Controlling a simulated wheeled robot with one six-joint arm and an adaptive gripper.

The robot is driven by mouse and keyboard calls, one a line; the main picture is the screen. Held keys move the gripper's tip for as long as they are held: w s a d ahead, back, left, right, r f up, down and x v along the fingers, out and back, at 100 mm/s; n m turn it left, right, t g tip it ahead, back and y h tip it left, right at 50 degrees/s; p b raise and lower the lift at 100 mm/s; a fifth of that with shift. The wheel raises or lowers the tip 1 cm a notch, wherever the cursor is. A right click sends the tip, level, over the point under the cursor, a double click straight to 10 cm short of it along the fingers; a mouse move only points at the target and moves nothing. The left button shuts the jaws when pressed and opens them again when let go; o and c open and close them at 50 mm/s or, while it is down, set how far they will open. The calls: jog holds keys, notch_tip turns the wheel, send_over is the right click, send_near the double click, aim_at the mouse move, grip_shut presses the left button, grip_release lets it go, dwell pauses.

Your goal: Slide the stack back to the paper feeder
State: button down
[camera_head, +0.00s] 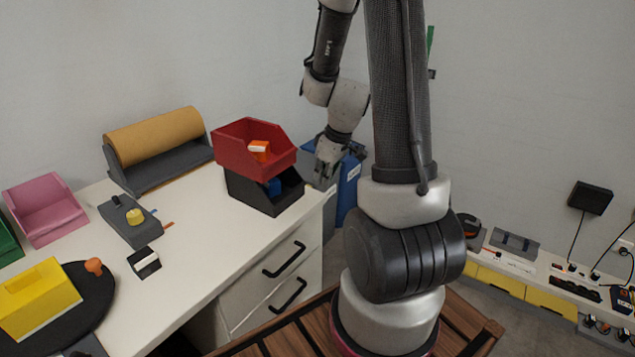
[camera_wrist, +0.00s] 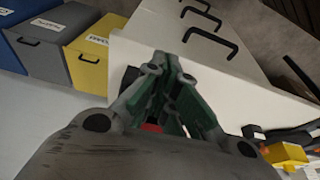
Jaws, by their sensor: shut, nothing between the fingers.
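The stack is a red open-front bin (camera_head: 240,135) sitting on a black bin (camera_head: 262,203), near the right end of the white counter. The red bin holds an orange-and-white item (camera_head: 259,150); something blue shows in the black bin. The paper feeder (camera_head: 158,150), a grey holder with a brown paper roll, stands left of the stack along the wall. My gripper (camera_head: 325,184) points down just right of the stack, by the counter's end; contact cannot be told. In the wrist view my gripper (camera_wrist: 168,64) is shut and empty, with a black part and a bit of red behind it.
A blue container (camera_head: 348,185) stands beyond the counter's end. The counter in front of the stack is clear.

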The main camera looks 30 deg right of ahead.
jog(key=w+f, duration=0.1)
jog(key=f, duration=0.1)
jog(key=w+a+f, duration=0.1)
jog(key=w+f, duration=0.1)
jog(key=f, duration=0.1)
jog(key=w+a+f, duration=0.1)
jog(key=f, duration=0.2)
jog(key=shift+w+a, duration=0.1)
jog(key=shift+w, duration=0.3)
jog(key=shift+w+a, duration=0.15)
jog(key=shift+w, duration=0.4)
jog(key=w+a, duration=0.2)
jog(key=w, duration=0.4)
jog(key=w+a, duration=0.3)
jog(key=w, duration=0.3)
jog(key=w+a, duration=0.2)
jog(key=w, duration=0.4)
jog(key=shift+w+a, duration=0.15)
jog(key=shift+a, duration=0.1)
jog(key=shift+r, duration=0.1)
